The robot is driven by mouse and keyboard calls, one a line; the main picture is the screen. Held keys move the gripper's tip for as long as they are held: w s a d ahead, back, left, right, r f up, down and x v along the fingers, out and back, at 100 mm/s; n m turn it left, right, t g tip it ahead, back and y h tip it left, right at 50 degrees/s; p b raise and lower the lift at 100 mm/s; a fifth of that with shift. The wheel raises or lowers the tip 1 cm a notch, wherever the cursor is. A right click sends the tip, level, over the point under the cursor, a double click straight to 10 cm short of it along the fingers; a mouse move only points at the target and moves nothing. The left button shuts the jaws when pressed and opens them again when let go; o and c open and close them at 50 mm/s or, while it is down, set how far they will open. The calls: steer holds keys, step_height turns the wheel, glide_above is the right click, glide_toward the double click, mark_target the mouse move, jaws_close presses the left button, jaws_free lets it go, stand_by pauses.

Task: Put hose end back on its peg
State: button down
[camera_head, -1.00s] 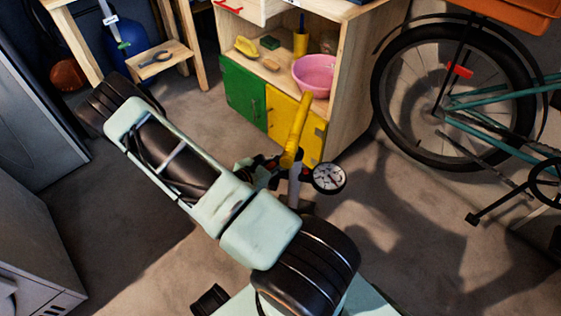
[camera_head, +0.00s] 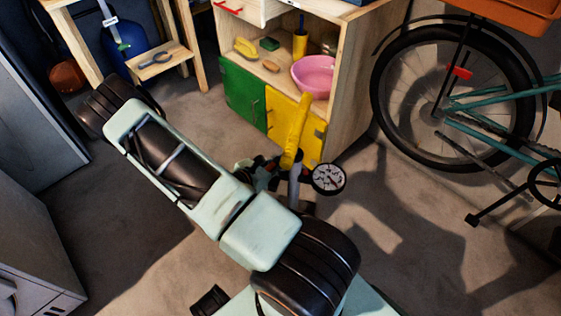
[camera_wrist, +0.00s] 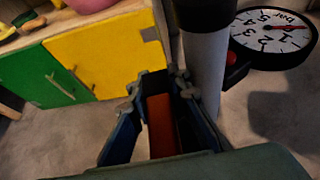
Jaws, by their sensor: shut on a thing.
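A floor pump stands on the floor, with a yellow handle (camera_head: 296,128), a pale tube (camera_wrist: 203,75) and a round dial gauge (camera_head: 328,178). The gauge (camera_wrist: 274,38) fills the upper right of the wrist view. My gripper (camera_head: 264,166) is beside the pump tube, on its left, partly hidden by my arm. In the wrist view, my gripper (camera_wrist: 160,115) is shut on an orange-red piece (camera_wrist: 160,122), apparently the hose end. A red knob on a dark mount (camera_wrist: 231,58) sits between tube and gauge. I cannot make out the peg or the hose's run clearly.
A wooden cabinet with green (camera_head: 244,96) and yellow doors stands behind the pump, with a pink bowl (camera_head: 314,76) on its shelf. A bicycle (camera_head: 455,95) stands at the right. A grey appliance (camera_head: 32,250) is at the left. Floor right of the pump is clear.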

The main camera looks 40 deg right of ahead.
steer(key=shift+f+b, duration=0.75)
steer(key=shift+f, duration=0.4)
